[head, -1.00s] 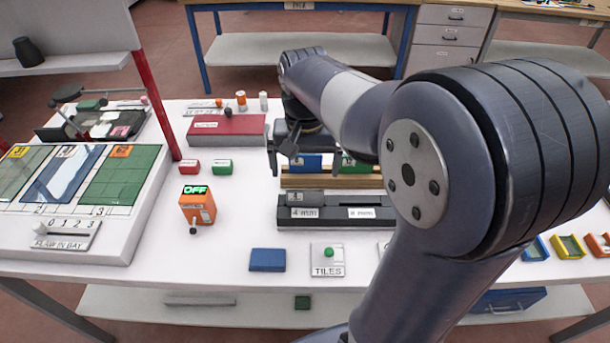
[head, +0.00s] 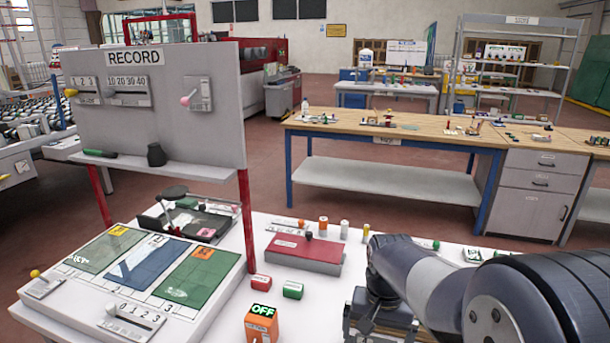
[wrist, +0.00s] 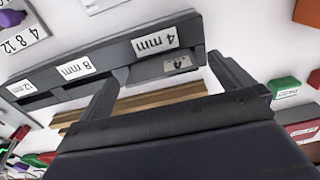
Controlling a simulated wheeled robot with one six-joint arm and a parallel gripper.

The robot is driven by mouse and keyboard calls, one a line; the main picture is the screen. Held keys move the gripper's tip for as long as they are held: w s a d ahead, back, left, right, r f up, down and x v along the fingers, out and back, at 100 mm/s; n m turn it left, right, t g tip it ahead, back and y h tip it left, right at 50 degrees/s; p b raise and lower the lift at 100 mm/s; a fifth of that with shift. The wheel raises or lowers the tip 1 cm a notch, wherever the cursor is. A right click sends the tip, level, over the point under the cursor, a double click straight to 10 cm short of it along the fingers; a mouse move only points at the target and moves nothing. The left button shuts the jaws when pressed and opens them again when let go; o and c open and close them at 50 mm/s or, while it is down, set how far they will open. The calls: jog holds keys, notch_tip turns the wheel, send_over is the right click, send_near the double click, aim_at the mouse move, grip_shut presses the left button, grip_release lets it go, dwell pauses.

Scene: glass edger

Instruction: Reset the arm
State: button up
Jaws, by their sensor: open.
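My gripper (wrist: 168,86) is open in the wrist view, its two dark fingers spread apart. Nothing is seen held between them. Beyond the fingers lies a dark grey rack (wrist: 104,62) with labels 4 mm, 8 mm and 12. A small grey block marked A (wrist: 180,65) sits at the 4 mm end. Wooden strips (wrist: 150,98) lie beside the rack, partly hidden by my gripper. In the head view my arm is at the lower right, and the gripper (head: 378,318) is low at the picture's bottom, its fingers not clearly seen.
A red box (head: 304,254), a red block (head: 261,282), a green block (head: 293,290) and an orange OFF box (head: 262,325) stand left of my arm. A slanted panel board (head: 140,265) and an upright RECORD board (head: 150,115) are further left. Bare white table lies between.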

notch_tip(320, 180, down, 4)
jog(key=shift+r, duration=0.4)
jog(key=shift+r, duration=0.1)
